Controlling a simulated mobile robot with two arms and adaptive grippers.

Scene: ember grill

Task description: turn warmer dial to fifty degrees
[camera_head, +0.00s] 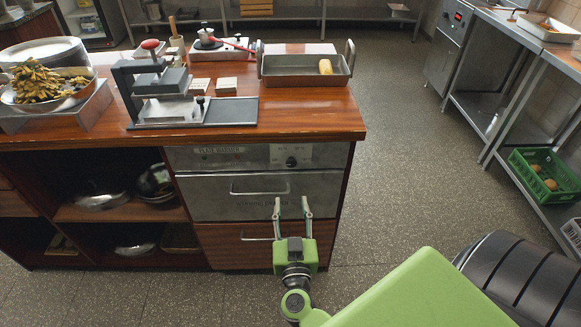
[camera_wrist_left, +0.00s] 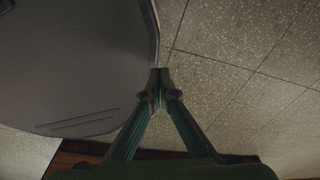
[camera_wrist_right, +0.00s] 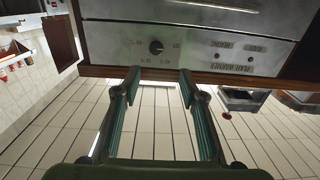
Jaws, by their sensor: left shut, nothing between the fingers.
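The plate warmer (camera_head: 230,158) is a steel panel set in the wooden counter, with a drawer below it. Its black dial (camera_head: 291,161) sits right of centre on the panel. In the right wrist view the dial (camera_wrist_right: 156,47) shows upside down among small printed marks, too small to read surely. My right gripper (camera_head: 292,203) is open and empty, in front of the drawer and below the dial. In the right wrist view its fingers (camera_wrist_right: 158,72) are apart, with the dial beyond them and not touched. My left gripper (camera_wrist_left: 159,75) is shut and empty over the floor, outside the head view.
A steel drawer handle (camera_head: 259,189) sits behind my right fingers. Open floor (camera_head: 410,150) lies to the right, before a steel bench with a green crate (camera_head: 545,172) below.

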